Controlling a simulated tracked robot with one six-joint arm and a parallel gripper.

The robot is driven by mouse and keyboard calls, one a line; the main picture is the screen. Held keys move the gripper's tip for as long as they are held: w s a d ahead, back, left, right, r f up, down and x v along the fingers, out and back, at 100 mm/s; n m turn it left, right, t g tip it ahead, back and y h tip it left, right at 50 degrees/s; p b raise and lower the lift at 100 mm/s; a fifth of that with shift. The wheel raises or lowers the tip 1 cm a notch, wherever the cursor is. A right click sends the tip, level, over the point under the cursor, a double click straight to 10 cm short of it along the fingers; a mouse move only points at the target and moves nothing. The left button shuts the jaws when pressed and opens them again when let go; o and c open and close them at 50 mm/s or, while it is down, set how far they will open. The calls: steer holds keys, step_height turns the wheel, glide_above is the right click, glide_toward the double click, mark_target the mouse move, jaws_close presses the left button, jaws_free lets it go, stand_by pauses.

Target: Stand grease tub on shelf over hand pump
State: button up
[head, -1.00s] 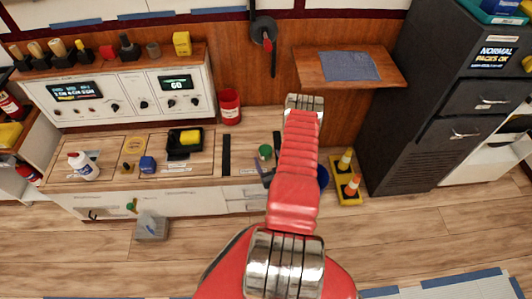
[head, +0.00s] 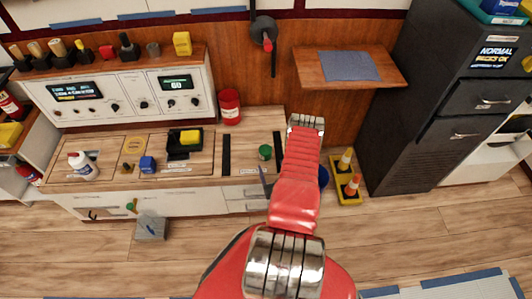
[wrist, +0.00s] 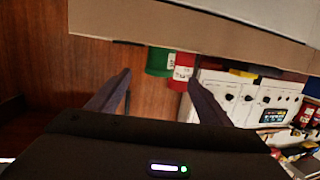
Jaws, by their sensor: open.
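A green tub (head: 265,152) stands on the counter, left of my arm; it looks like the grease tub. In the wrist view, which looks upside down, the green tub (wrist: 160,61) shows beyond and roughly between my fingertips, apart from them. My gripper (wrist: 160,75) is open and empty; in the head view my arm mostly hides it. The wooden wall shelf (head: 308,66) at the right carries a flat blue-grey mat (head: 349,66) with nothing on it. I cannot pick out the hand pump for sure; a blue thing (head: 323,177) below the shelf is partly hidden by my arm.
A red can (head: 229,106) stands at the counter's back, left of the tub. A black wall device (head: 263,30) with a red handle hangs left of the shelf. A dark cabinet (head: 430,110) stands at the right.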

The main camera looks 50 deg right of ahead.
mark_target(265, 151)
steer(key=x, duration=0.5)
steer(key=shift+w+d, duration=0.25)
steer(key=shift+w, duration=0.1)
steer(key=shift+x, duration=2.65)
steer(key=shift+r, duration=0.15)
steer(key=shift+c, duration=0.6)
steer(key=c, duration=1.4)
steer(key=shift+o, duration=0.2)
steer(key=shift+r, duration=0.1)
steer(key=shift+r, duration=4.95)
